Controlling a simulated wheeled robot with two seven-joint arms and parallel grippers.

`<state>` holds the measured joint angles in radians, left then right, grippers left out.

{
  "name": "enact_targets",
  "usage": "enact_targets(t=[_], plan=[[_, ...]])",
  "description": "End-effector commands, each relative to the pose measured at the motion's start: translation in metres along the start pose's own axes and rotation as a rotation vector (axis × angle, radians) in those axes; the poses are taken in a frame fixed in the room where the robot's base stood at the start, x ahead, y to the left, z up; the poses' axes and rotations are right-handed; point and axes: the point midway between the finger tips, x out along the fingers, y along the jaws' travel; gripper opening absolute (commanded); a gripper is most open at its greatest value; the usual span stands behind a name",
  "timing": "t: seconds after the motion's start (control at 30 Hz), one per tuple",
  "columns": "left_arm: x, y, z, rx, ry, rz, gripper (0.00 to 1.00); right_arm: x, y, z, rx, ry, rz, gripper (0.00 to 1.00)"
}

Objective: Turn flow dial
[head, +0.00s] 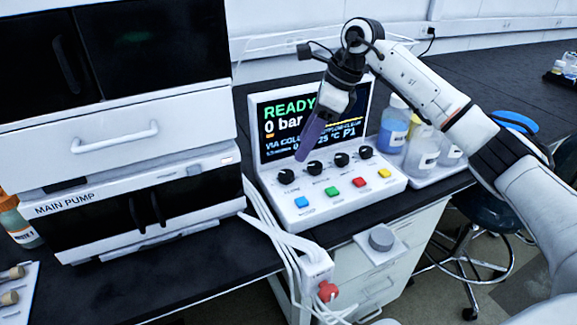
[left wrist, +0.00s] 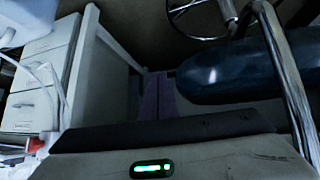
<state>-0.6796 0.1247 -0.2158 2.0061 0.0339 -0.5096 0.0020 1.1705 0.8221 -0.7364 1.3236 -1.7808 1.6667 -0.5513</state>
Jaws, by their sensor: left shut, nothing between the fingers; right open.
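A white control box has a row of several black dials along its sloped panel, from the left dial (head: 286,176) past a second dial (head: 314,167) and a third dial (head: 341,160) to the right dial (head: 366,152). Their labels are too small to read, so I cannot tell which is the flow dial. My right gripper (head: 303,154) comes in from the right, with its purple fingers pointing down in front of the screen, near the two left dials. It is open and holds nothing. My left gripper (left wrist: 157,97) shows only in the left wrist view, shut and empty.
The screen (head: 275,120) reads READY and 0 bar. Coloured buttons (head: 332,191) line the box's front. Bottles (head: 394,125) stand on a tray to the right. The main pump unit (head: 140,215) is at left. A stool (left wrist: 225,75) is near my left gripper.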

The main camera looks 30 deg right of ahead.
Motion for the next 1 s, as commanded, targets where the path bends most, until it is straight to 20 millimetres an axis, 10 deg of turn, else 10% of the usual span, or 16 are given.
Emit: enact_targets(t=[0.43,0.87,1.0], plan=[[0.000,0.002,0.009,-0.002,-0.015,0.002,0.00,0.078,0.002,0.002,0.000,-0.003,0.006,0.49],[0.001,0.002,0.009,-0.002,-0.016,0.002,0.00,0.089,0.002,0.002,0.000,-0.004,0.003,0.49],[0.001,0.002,0.009,-0.002,-0.016,0.002,0.00,0.089,0.002,0.002,0.000,-0.004,0.003,0.27]])
